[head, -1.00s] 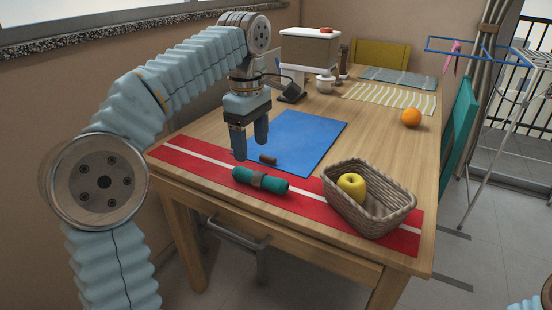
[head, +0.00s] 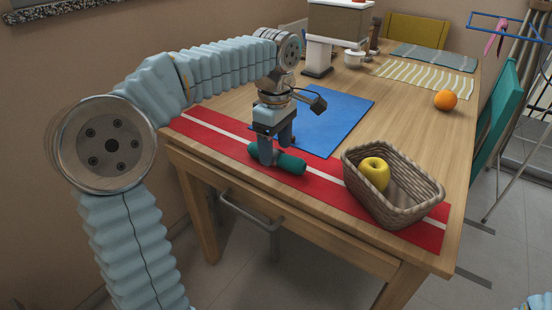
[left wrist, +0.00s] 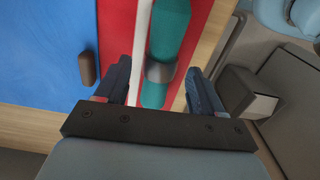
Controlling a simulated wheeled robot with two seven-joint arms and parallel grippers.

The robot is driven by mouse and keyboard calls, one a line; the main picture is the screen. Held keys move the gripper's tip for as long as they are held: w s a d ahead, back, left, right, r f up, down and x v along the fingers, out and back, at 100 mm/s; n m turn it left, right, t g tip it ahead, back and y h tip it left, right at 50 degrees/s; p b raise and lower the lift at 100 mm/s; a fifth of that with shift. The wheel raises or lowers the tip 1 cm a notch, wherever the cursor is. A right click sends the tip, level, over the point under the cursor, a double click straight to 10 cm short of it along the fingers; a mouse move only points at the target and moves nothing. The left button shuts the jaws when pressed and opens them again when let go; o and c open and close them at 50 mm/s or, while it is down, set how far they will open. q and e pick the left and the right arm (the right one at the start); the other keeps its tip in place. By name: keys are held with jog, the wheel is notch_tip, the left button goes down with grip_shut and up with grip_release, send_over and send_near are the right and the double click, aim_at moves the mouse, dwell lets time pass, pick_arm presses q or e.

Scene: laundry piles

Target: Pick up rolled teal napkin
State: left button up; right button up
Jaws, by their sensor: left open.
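The rolled teal napkin (head: 291,163), with a grey-brown band (left wrist: 160,72) around its middle, lies on the red runner with a white stripe (head: 325,186). My left gripper (head: 276,154) is open and low over the napkin in the head view, partly hiding its middle. In the left wrist view, the teal roll (left wrist: 168,30) runs between the two spread fingers of the gripper (left wrist: 158,75), with a gap on both sides. The fingers are not closed on it. My right gripper is out of view.
A wicker basket (head: 410,203) holding a yellow apple (head: 375,172) stands right of the napkin. A blue mat (head: 333,117) lies behind, with a small brown piece (left wrist: 88,67) near its edge. An orange (head: 445,100) sits farther back. Bare wood lies between basket and orange.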

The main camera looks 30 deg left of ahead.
pick_arm(q)
notch_tip(320, 180, down, 2)
jog(key=shift+f, duration=0.2)
jog(key=c, duration=1.1)
jog(key=shift+c, duration=0.2)
jog(key=shift+r, duration=0.15)
